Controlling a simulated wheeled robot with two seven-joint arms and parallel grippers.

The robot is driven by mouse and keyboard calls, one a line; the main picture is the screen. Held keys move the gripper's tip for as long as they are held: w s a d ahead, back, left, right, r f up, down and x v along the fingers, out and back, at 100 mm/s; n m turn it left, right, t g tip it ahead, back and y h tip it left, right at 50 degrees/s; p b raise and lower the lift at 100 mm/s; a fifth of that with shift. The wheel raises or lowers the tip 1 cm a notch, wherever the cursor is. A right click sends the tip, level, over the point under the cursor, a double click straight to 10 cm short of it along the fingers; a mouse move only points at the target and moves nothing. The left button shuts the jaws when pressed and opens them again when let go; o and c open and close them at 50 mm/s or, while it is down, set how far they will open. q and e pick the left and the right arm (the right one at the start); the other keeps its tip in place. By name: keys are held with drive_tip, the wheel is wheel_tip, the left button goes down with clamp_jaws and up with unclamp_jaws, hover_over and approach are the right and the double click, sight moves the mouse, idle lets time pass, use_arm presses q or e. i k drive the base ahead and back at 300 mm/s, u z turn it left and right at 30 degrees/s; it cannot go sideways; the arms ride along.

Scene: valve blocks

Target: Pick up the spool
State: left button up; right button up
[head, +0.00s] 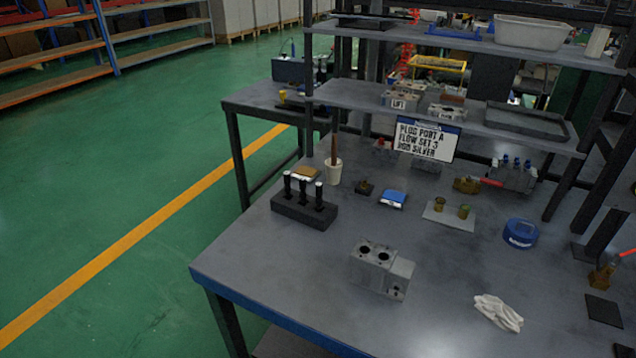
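A black rack (302,211) stands near the left edge of the workbench. Several dark upright pieces with light tips stand in it, and they look like spools (303,188); their lower ends are hidden in the rack. A grey metal valve block (375,268) with two dark round holes on top sits near the front middle of the bench. Neither of my grippers is in the head view.
A sign (426,140) reads "PLUG PORT A, FLOW SET 3, ROD SILVER". On the bench (270,262) are a white cup (333,172) with a brown stick, a blue-topped item (393,198), a blue round container (520,233) and a white glove (498,313). The front-left bench is clear.

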sight(288, 174)
drive_tip(key=u, duration=0.1)
drive_tip(key=k, duration=1.75)
drive_tip(key=u, duration=0.95)
drive_tip(key=i, duration=1.75)
drive_tip(key=z, duration=1)
drive_tip(key=i, duration=0.45)
drive_tip(key=z, duration=0.55)
